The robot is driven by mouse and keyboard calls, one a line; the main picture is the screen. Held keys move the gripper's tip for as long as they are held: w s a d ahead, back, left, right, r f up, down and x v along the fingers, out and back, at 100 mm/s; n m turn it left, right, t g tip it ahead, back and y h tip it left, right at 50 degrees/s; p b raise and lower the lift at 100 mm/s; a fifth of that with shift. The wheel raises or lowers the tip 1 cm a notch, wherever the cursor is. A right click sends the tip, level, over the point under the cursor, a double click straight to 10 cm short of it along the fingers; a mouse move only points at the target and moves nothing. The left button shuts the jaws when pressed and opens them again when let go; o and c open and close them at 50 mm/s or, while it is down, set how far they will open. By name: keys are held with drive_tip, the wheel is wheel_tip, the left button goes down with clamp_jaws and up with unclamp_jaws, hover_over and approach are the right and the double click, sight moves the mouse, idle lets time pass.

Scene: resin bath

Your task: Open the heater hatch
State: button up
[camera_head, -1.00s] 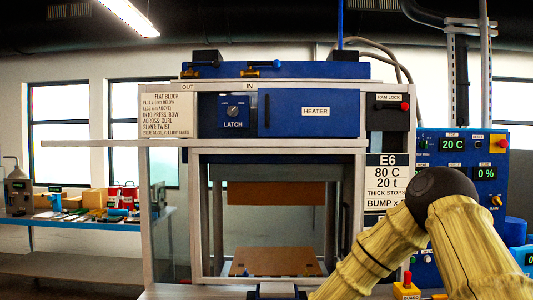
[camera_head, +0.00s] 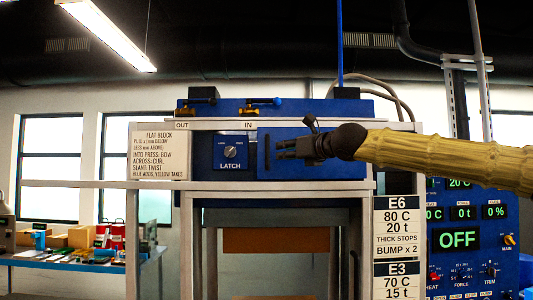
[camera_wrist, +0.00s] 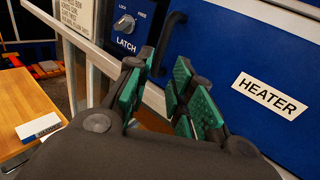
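The heater hatch (camera_head: 340,157) is a blue panel on the upper front of the press cabinet and looks shut. It also fills the right of the wrist view (camera_wrist: 225,50), with its HEATER label showing. Its dark upright handle (camera_head: 267,153) is at its left edge and also shows in the wrist view (camera_wrist: 174,30). The latch knob (camera_head: 230,152) is left of the hatch, between LOCK and FREE marks (camera_wrist: 124,24); its setting is unclear. My gripper (camera_head: 281,148) is in front of the hatch, close to the handle. In the wrist view its teal-padded fingers (camera_wrist: 166,68) are apart and empty.
A pale rail (camera_head: 90,184) runs left below the hatch. Two brass valves (camera_head: 248,107) sit above it. Condition signs (camera_head: 398,222) and a control panel reading OFF (camera_head: 459,240) are at the right. A cluttered bench (camera_head: 75,262) stands far left.

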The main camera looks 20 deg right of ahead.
sight(268, 163)
drive_tip(key=p+x, duration=0.1)
drive_tip(key=x, duration=0.2)
drive_tip(key=r+p+x, duration=0.1)
drive_tip(key=x, duration=0.3)
drive_tip(key=p+x, duration=0.1)
drive_tip(key=x, duration=0.2)
drive_tip(key=shift+w+r, duration=0.2)
drive_tip(key=shift+c, duration=0.2)
clamp_jaws()
